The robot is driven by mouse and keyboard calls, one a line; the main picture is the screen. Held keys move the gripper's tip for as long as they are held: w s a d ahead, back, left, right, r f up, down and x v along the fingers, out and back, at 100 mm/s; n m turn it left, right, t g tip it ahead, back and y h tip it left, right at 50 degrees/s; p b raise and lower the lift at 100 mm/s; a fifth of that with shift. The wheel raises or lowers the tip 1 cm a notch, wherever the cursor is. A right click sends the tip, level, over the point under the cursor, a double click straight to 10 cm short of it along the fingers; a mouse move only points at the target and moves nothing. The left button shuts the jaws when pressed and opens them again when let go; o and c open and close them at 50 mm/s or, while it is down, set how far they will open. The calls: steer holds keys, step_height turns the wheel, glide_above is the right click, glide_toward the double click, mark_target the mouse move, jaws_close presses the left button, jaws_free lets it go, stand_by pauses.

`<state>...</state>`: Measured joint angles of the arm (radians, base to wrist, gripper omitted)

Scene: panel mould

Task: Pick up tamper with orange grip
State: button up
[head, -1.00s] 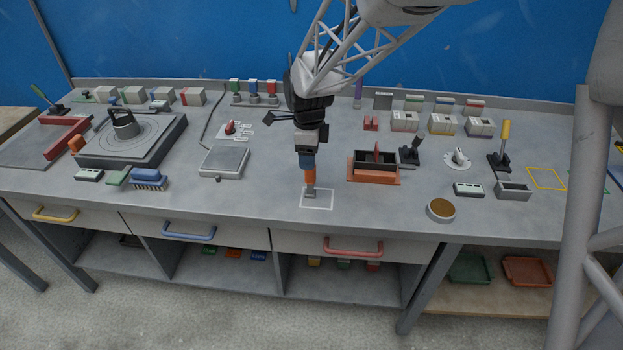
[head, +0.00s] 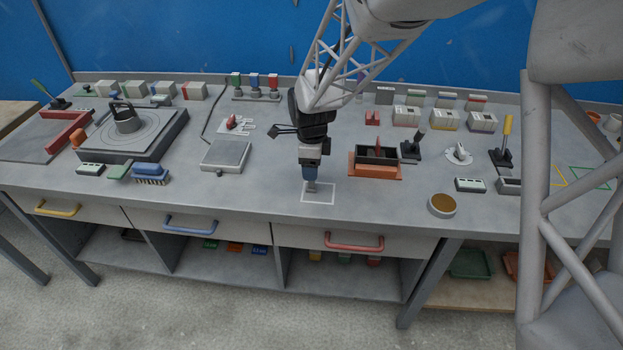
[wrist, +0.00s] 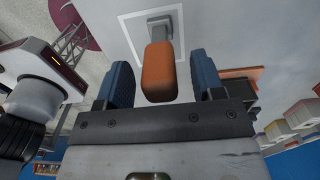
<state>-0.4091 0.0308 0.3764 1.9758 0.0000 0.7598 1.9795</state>
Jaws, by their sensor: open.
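The tamper with the orange grip (wrist: 159,74) stands upright inside a white square outline on the bench. Its grey foot (head: 312,187) shows below my gripper in the head view, where the orange grip is hidden behind the fingers. My gripper (head: 310,175) points straight down over it. In the wrist view the two blue fingers (wrist: 162,80) stand open, one on each side of the orange grip. Gaps show between the grip and both fingers there, so it is not clamped.
An orange-red box with dark compartments (head: 352,165) stands close to the right of my gripper. A grey scale-like plate (head: 226,155) lies to the left. A round tin with a brown top (head: 441,204) is near the front edge. The bench just in front of the outline is clear.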

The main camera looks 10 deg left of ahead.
steer(key=shift+f, duration=0.4)
steer(key=c, duration=1)
steer(key=shift+r, duration=0.2)
steer(key=shift+r, duration=0.5)
step_height(320, 180, up, 2)
steer(key=shift+r, duration=0.1)
steer(key=s+d, duration=0.3)
steer(key=s, duration=0.4)
steer(key=s+d+r, duration=0.1)
steer(key=s+d, duration=0.2)
steer(key=s, duration=0.4)
steer(key=shift+s+r, duration=0.2)
steer(key=shift+s, duration=0.15)
steer(key=shift+d, duration=0.1)
